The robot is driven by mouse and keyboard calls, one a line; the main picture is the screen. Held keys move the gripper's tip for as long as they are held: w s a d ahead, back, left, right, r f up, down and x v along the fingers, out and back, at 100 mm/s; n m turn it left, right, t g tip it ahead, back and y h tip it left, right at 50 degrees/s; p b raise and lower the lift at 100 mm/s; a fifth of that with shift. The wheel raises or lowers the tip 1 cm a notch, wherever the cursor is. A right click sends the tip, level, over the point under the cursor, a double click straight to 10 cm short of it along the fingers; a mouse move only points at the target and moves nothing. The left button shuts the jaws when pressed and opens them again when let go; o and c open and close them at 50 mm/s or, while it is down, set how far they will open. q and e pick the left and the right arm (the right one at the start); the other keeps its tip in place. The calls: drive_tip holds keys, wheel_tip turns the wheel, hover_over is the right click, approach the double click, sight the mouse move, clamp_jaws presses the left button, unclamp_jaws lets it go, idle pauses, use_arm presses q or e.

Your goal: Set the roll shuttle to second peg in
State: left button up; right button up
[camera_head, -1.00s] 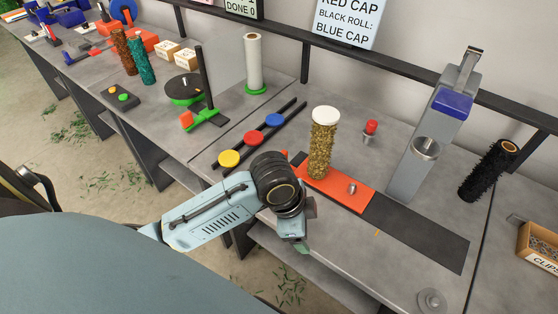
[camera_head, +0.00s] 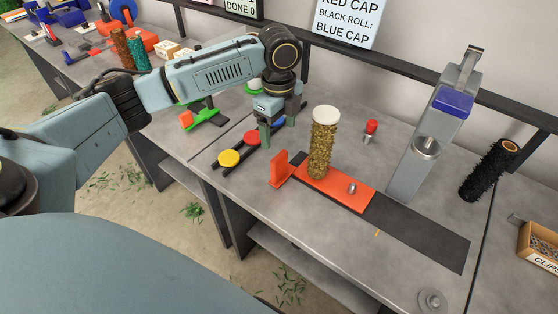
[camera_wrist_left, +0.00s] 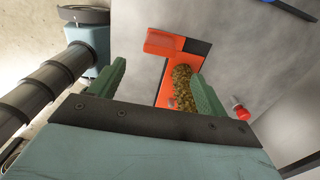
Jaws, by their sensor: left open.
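The orange roll shuttle (camera_head: 335,188) lies on a dark track (camera_head: 420,233), with its upright orange handle plate (camera_head: 281,170) at the left end. A gold bristly roll (camera_head: 320,152) with a white cap (camera_head: 326,114) stands upright on the shuttle. A small metal peg (camera_head: 352,188) shows on the shuttle, right of the roll. My left gripper (camera_head: 278,130) is open and empty, above the bench to the left of and behind the handle. In the left wrist view the handle (camera_wrist_left: 164,43) and roll (camera_wrist_left: 182,85) show beyond the open fingers (camera_wrist_left: 158,75). My right gripper is out of view.
A dark rack with yellow (camera_head: 229,158) and red (camera_head: 252,137) caps lies beside my left gripper; the blue one is mostly hidden. A grey press (camera_head: 410,175) with a blue block stands right of the shuttle. A red-topped metal piece (camera_head: 371,127) stands behind. A black roll (camera_head: 488,170) is farther right.

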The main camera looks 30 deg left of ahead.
sight(279, 156)
use_arm(q)
wheel_tip(279, 156, down, 12)
drive_tip(key=shift+r+b, duration=0.15)
drive_tip(key=shift+b, duration=0.6)
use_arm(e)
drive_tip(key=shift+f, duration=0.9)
use_arm(q)
drive_tip(key=shift+c, duration=0.2)
